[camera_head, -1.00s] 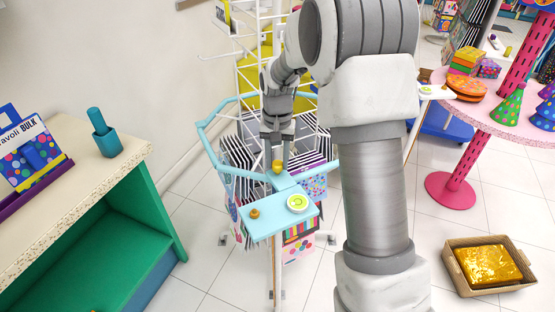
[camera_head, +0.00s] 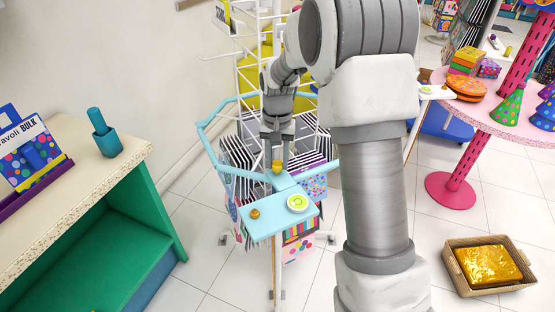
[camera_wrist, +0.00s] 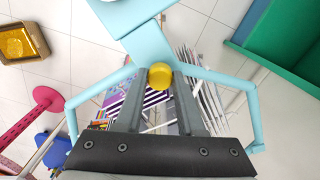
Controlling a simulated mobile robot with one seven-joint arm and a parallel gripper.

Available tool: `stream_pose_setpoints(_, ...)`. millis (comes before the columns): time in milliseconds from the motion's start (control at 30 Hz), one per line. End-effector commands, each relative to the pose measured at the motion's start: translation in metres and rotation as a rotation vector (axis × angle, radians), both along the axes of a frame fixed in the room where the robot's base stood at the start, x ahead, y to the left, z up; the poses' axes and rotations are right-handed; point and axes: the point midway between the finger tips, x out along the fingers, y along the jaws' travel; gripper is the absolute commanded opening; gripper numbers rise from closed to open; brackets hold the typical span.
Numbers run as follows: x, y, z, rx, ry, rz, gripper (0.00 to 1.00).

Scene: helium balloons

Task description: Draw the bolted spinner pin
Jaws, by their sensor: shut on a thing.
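The spinner is a tall white wire rack with a light blue ring (camera_head: 213,122) around it. A light blue plate (camera_head: 270,222) stands out from the ring's front. It bears a small brass knob (camera_head: 254,213) and a round white and green-yellow disc (camera_head: 298,202). A yellow ball-topped pin (camera_head: 277,166) sits where the plate joins the ring; the same pin shows in the wrist view (camera_wrist: 160,76). My gripper (camera_head: 277,160) reaches down from above, its fingers shut on the yellow knob. The pin's lower part is hidden.
A counter (camera_head: 90,165) with a teal holder (camera_head: 104,138) stands at the left. A pink round table (camera_head: 500,112) with party hats is at the right. A basket (camera_head: 455,278) with a gold parcel lies on the floor. Cards fill the rack below the ring.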

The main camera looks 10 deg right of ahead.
Motion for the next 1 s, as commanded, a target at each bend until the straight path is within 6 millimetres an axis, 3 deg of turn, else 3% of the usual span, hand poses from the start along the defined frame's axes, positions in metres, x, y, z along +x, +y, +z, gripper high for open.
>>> stream_pose_setpoints(267, 0.000, 0.000, 0.001, 0.000, -0.001, 0.000, 0.00)
stream_pose_setpoints(600, 0.000, 0.000, 0.028, -0.001, -0.002, 0.000, 0.00)
stream_pose_setpoints(900, 0.001, 0.000, 0.029, -0.001, -0.004, 0.000, 0.00)
stream_pose_setpoints(933, 0.001, 0.000, 0.029, -0.001, -0.005, 0.000, 0.43)
stream_pose_setpoints(1000, 0.001, 0.000, 0.029, -0.001, -0.004, 0.000, 0.56)
